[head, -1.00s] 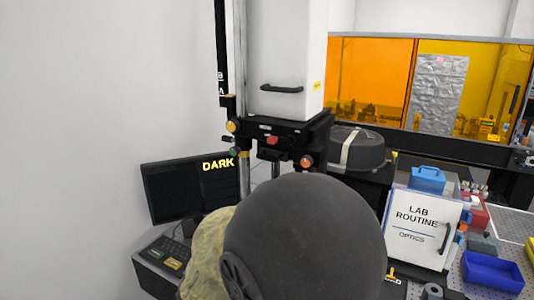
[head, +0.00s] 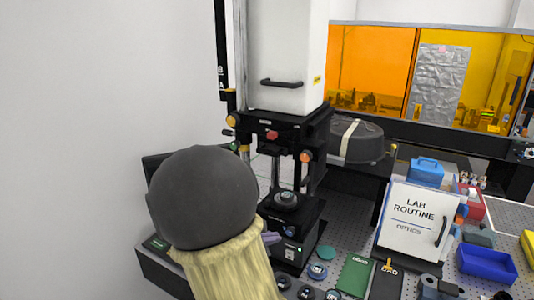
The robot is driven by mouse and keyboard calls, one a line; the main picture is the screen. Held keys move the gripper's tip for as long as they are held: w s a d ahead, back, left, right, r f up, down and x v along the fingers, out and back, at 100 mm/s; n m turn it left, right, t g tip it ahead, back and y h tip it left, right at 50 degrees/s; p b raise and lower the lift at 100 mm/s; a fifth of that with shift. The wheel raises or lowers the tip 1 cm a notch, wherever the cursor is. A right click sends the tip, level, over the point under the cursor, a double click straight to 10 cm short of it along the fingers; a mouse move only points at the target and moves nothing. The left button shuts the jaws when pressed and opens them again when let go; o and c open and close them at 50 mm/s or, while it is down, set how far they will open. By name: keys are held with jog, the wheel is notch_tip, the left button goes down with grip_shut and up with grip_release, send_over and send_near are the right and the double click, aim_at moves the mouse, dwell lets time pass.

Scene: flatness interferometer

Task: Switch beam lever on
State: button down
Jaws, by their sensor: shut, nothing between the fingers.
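The interferometer (head: 285,65) is a tall white column with a black handle, above a black frame. A red knob (head: 272,135) sits at the frame's front, an orange knob (head: 306,156) at its right and a yellow knob (head: 231,121) at its left. I cannot tell which part is the beam lever. A round piece (head: 286,198) sits on the black stage below. My arm covers the lower left and hides my gripper. A small purple-grey part (head: 270,238) shows at its edge; I cannot tell what it is.
The monitor (head: 152,166) is mostly hidden by my arm. The LAB ROUTINE board (head: 414,222), a blue bin (head: 487,264), a green booklet (head: 355,275) and several small round parts stand on the perforated bench at right. A dark round case (head: 356,142) is behind.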

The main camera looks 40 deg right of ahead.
jog(key=w+d+r+n+t+h+p, duration=0.1)
jog(key=w+r+n+t+h, duration=0.5)
jog(key=r, duration=0.8)
jog(key=w+n+t, duration=0.1)
jog(key=w+n, duration=0.2)
jog(key=w, duration=0.2)
jog(key=shift+d+t+h, duration=0.3)
jog(key=shift+d, duration=0.1)
jog(key=shift+w+d+r, duration=0.1)
jog(key=shift+r, duration=0.05)
jog(key=p, duration=0.6)
send_near(281, 135)
jog(key=w+d, duration=0.3)
jog(key=d, duration=0.1)
jog(key=shift+w+f, duration=0.25)
jog(key=shift+w, duration=0.1)
